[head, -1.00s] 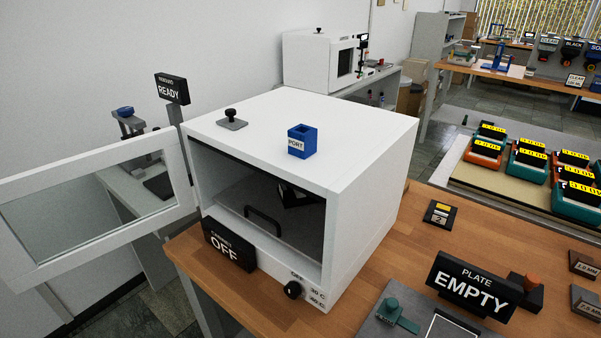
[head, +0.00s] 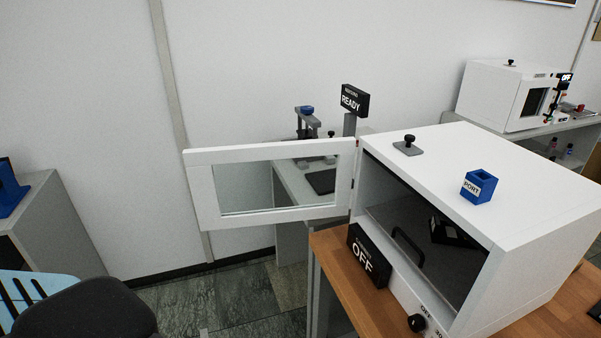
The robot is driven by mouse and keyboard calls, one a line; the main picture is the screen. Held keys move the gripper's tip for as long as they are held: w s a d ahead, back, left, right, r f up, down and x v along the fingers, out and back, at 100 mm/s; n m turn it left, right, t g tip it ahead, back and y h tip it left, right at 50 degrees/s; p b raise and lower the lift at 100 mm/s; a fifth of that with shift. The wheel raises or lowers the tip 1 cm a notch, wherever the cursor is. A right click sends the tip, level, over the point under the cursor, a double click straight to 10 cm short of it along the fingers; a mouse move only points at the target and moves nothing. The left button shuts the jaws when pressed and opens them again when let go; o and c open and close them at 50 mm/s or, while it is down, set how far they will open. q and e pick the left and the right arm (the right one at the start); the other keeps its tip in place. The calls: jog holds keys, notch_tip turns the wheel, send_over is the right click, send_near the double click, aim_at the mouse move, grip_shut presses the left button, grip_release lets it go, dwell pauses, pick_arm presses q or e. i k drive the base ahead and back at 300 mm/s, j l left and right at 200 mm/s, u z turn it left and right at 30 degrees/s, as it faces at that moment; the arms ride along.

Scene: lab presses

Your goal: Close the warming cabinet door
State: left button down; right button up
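The white warming cabinet (head: 520,205) stands on the wooden bench at the right of the head view. Its door (head: 202,190), a white frame with a glass pane, is swung wide open to the left on a hinge at the cabinet's left front edge. The dark inside shows a shelf with a handle (head: 408,247) and a black item (head: 450,232) on it. A black sign (head: 368,256) reading OFF stands before the opening, and a knob (head: 416,322) sits on the front below. Neither gripper is in view.
A blue PORT holder (head: 479,187) and a black-knobbed plate (head: 408,147) sit on the cabinet top. A READY sign (head: 354,100) stands behind the door. A dark chair (head: 85,312) is at the lower left. Open floor (head: 240,300) lies below the door.

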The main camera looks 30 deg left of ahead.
aim_at(198, 163)
jog(key=j+z, duration=0.15)
jog(key=z, duration=0.3)
jog(key=j+z, duration=0.2)
jog(key=z, duration=0.25)
jog(key=j+z, duration=0.25)
jog(key=j, duration=0.2)
jog(key=k+j+z, duration=0.25)
jog(key=j, duration=0.15)
jog(key=k+j+z, duration=0.15)
jog(key=j, duration=0.3)
jog(key=j+z, duration=0.1)
jog(key=j, duration=0.35)
jog(key=k+j, duration=0.15)
jog(key=j, duration=0.2)
jog(key=k+j, duration=0.15)
jog(key=j, duration=0.25)
jog(key=k+j, duration=0.2)
jog(key=j, duration=0.15)
jog(key=k+j+z, duration=0.1)
jog(key=j, duration=0.25)
jog(key=k+j, duration=0.2)
jog(key=j, duration=0.15)
